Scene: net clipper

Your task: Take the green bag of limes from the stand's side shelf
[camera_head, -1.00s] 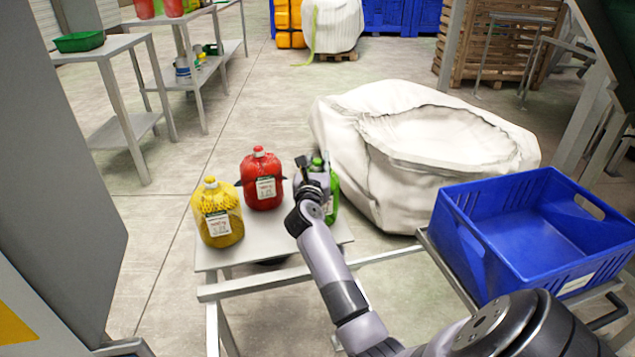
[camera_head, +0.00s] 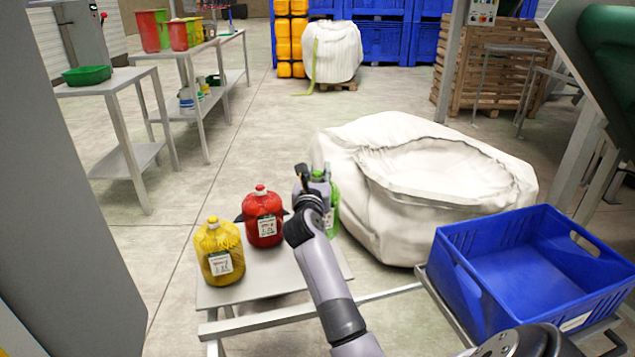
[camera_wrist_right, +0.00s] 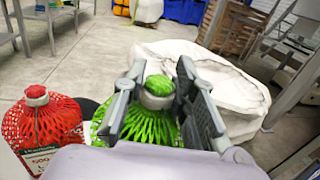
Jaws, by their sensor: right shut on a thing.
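The green bag of limes (camera_head: 333,213) is at the right end of the side shelf (camera_head: 290,277), mostly hidden behind my right gripper (camera_head: 314,172) in the head view. In the right wrist view the green bag (camera_wrist_right: 150,127) sits between the two fingers of my right gripper (camera_wrist_right: 160,88), which is shut on its neck around the cap. Whether the bag's base touches the shelf is hidden. My left gripper is not in view.
A red bag (camera_head: 263,216) stands close to the left of the green one, and a yellow bag (camera_head: 219,252) stands farther left. A large white sack (camera_head: 400,190) lies behind to the right. A blue crate (camera_head: 480,290) stands at the right.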

